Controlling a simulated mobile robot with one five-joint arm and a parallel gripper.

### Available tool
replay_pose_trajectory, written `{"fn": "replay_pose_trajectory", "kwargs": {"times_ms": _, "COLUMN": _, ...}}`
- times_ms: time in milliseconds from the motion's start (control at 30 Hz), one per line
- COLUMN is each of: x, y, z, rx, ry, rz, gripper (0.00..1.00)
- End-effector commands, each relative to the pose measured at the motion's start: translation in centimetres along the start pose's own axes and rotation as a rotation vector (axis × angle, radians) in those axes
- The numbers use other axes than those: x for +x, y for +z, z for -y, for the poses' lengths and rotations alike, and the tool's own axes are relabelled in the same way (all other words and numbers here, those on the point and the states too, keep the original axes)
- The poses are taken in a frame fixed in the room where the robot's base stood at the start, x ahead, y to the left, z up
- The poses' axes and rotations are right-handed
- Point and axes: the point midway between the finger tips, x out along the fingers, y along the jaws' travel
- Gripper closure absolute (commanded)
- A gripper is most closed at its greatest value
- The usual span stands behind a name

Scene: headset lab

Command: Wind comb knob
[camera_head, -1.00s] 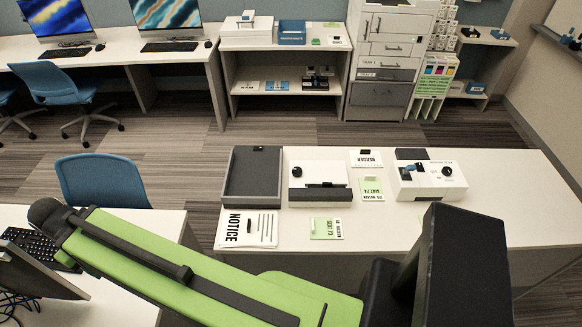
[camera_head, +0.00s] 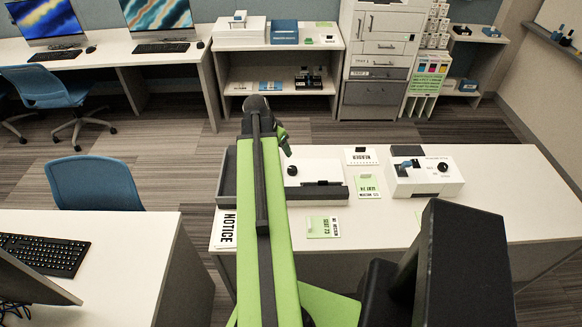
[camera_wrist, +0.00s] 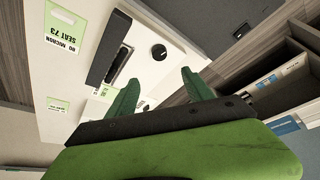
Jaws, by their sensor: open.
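A white box (camera_head: 308,170) on the bench has a round black knob (camera_head: 292,170) on top and a dark slot along its front. The wrist view shows this knob (camera_wrist: 159,52) beyond my fingertips, with the slot (camera_wrist: 110,50) beside it. A second white box (camera_head: 440,180) at the right carries a blue part and another round black knob (camera_head: 442,167). I cannot tell from any label which is the comb knob. My gripper (camera_wrist: 160,90) is open and empty, apart from both knobs. In the head view it shows small at the arm's far end (camera_head: 283,140).
Green cards (camera_head: 323,227) and a NOTICE sheet (camera_head: 226,228) lie on the bench. A dark tray (camera_head: 226,180) is partly hidden behind my arm. A blue chair (camera_head: 93,183) stands at left. The bench's right part (camera_head: 530,220) is clear.

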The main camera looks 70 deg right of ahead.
Motion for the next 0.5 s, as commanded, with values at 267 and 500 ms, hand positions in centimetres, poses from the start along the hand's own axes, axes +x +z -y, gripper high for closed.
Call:
{"fn": "replay_pose_trajectory", "kwargs": {"times_ms": 267, "x": 2.0, "y": 0.3, "z": 0.1, "rx": -0.003, "ry": 0.000, "rz": 0.001, "gripper": 0.40}}
{"fn": "replay_pose_trajectory", "kwargs": {"times_ms": 500, "x": 7.1, "y": 0.5, "z": 0.3, "rx": -0.006, "ry": -0.001, "rz": 0.001, "gripper": 0.40}}
